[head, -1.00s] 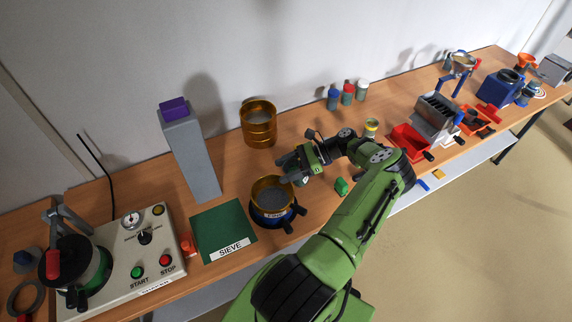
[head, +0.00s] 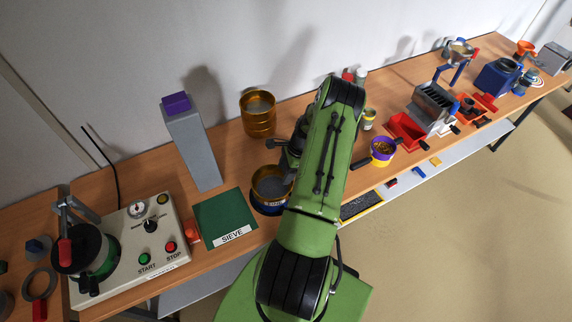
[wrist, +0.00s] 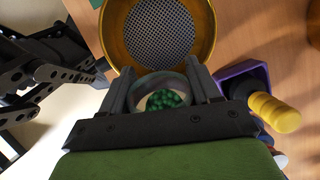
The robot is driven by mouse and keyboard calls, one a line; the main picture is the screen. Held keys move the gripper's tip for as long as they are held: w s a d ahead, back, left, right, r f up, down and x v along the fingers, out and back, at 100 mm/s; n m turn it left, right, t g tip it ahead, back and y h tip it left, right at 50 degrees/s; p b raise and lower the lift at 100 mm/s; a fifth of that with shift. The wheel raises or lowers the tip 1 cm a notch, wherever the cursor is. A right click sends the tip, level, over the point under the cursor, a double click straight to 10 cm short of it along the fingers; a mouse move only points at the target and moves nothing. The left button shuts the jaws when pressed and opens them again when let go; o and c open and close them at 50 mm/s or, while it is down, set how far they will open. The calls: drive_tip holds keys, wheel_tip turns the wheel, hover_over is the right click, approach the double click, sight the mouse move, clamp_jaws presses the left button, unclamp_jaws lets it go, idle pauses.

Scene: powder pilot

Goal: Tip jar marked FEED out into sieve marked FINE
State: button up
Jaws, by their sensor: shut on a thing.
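My gripper (wrist: 160,78) is shut on a small round clear-walled jar (wrist: 166,85), seen in the wrist view. Green beads (wrist: 164,100) show inside it. No marking on the jar is readable, and I cannot tell how far it is tilted. The gold-rimmed sieve (wrist: 108,35) with its grey mesh lies just beyond the jar in the wrist view. In the head view the sieve (head: 257,174) sits on a blue base right of the green mat; its label is partly hidden.
A grey post (head: 193,150) and the SIEVE mat (head: 222,214) are to the left, with the shaker panel (head: 135,255) beyond. A purple cup (head: 382,158) and red tray (head: 405,138) lie right of my arm.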

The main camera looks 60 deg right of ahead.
drive_tip(key=shift+w+a+f+g+h+b, duration=0.1)
drive_tip(key=shift+w+f+g+h+b, duration=0.1)
drive_tip(key=shift+g+h, duration=0.2)
drive_tip(key=shift+w+a+f+g+h+b, duration=0.1)
drive_tip(key=shift+f+g+h+b, duration=0.1)
drive_tip(key=shift+g+h, duration=0.15)
drive_tip(key=shift+f+g+h+b, duration=0.3)
drive_tip(key=shift+g+h+b, duration=0.75)
drive_tip(key=shift+g+h, duration=0.15)
drive_tip(key=shift+g+h+b, duration=0.45)
drive_tip(key=shift+g+b, duration=0.1)
drive_tip(key=shift+b, duration=0.05)
drive_tip(key=g+h+b, duration=0.1)
drive_tip(key=b, duration=0.2)
drive_tip(key=g+h+b, duration=0.2)
drive_tip(key=b, duration=0.1)
drive_tip(key=shift+w+a+r, duration=0.1)
drive_tip(key=shift+w+a, duration=0.05)
drive_tip(key=shift+w, duration=0.05)
drive_tip(key=shift+r+g+h+b, duration=0.2)
drive_tip(key=shift+g+h+b, duration=0.15)
drive_tip(key=shift+g+h, duration=0.05)
